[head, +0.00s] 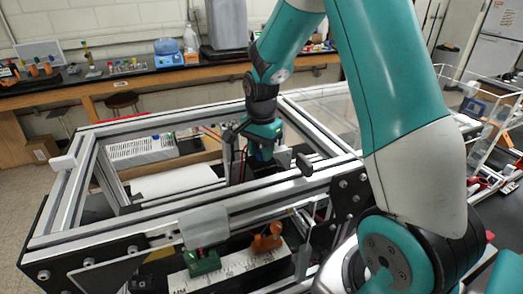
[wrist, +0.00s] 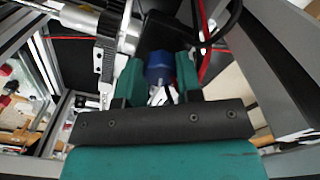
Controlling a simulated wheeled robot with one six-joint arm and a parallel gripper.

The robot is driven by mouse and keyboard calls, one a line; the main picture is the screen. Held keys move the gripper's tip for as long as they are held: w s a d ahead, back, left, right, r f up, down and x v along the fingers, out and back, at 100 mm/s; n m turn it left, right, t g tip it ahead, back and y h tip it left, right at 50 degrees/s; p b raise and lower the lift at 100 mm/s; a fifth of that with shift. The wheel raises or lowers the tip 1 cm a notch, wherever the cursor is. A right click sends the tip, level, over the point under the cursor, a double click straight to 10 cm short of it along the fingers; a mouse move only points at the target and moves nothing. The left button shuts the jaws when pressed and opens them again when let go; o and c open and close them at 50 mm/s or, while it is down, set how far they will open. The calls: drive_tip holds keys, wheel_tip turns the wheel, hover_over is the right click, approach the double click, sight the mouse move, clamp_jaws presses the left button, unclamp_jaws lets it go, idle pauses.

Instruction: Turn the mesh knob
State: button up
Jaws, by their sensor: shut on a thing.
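A small blue knob (wrist: 158,68), the only knob I see here and so taken as the mesh knob, sits between the two teal fingers of my gripper (wrist: 157,78) in the wrist view. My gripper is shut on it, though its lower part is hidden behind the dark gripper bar. In the head view my gripper (head: 262,148) reaches down inside the metal extrusion frame (head: 120,225). The knob is not clearly visible there.
A silver cylinder with a toothed rack (wrist: 110,35) is close to the left finger. Red and black cables (wrist: 205,40) run near the right finger. Frame beams surround my gripper. Green (head: 202,262) and orange (head: 267,238) parts stand at the front.

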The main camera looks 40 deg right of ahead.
drive_tip(key=m, duration=0.4)
drive_tip(key=shift+w+r+m, duration=0.1)
drive_tip(key=shift+m, duration=0.2)
drive_tip(key=m, duration=0.4)
drive_tip(key=shift+w+d+m, duration=0.1)
drive_tip(key=shift+m, duration=0.3)
drive_tip(key=o, duration=0.9)
drive_tip(key=shift+o, duration=0.2)
wheel_tip(320, 180, up, 17)
drive_tip(key=b, duration=0.3)
drive_tip(key=shift+r, duration=0.2)
